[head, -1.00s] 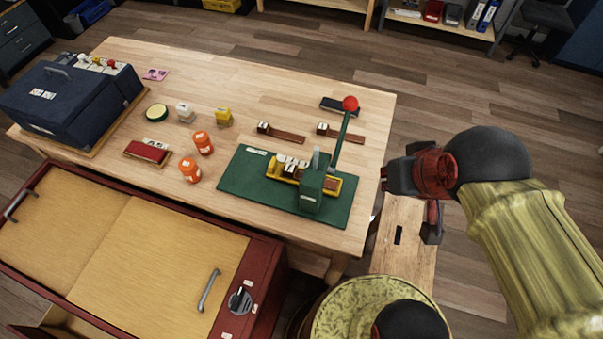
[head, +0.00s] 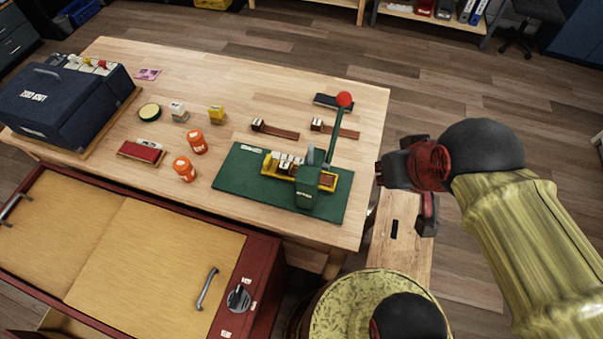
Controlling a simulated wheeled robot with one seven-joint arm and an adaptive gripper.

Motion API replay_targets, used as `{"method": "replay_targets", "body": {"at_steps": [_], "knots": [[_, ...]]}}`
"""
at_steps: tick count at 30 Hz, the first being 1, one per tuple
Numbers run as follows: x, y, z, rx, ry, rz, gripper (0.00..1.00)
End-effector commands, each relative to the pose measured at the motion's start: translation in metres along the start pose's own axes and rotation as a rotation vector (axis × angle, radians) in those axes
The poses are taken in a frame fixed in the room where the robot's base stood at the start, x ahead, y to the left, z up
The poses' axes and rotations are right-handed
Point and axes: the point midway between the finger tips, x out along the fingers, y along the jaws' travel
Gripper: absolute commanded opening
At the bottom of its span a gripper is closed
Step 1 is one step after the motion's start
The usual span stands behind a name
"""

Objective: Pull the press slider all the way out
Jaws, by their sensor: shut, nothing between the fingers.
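The press is a small green machine (head: 309,190) on a green mat (head: 236,173) at the table's right end. Its green lever (head: 335,130) stands upright, tilted a little right, with a red ball knob (head: 344,99) on top. The yellow slider (head: 272,160) runs through the press base and carries several small pale blocks (head: 286,163) left of the press and a brown piece (head: 327,180) at its right end. My gripper (head: 380,174) is shut and empty just off the table's right edge, right of the press and not touching it.
Two brown hammer-like parts (head: 280,132) and (head: 340,131) and a dark pad (head: 330,102) lie behind the press. Orange jars (head: 185,169), a red pad (head: 142,152) and a dark blue case (head: 60,100) stand to the left. A red cabinet (head: 262,275) is in front; a wooden bench (head: 405,255) is below my gripper.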

Motion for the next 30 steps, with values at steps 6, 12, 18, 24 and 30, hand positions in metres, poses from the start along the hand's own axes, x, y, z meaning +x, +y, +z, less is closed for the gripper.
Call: {"method": "replay_targets", "body": {"at_steps": [6,12,18,24,30], "knots": [[0.001,-0.001,-0.002,0.002,-0.002,-0.001,0.06],[0.015,-0.011,-0.025,0.033,-0.046,-0.016,0.17],[0.050,-0.036,-0.068,0.096,-0.125,-0.031,0.21],[0.098,-0.069,-0.104,0.159,-0.205,-0.033,0.21],[0.157,-0.108,-0.131,0.219,-0.283,-0.020,0.21]]}}
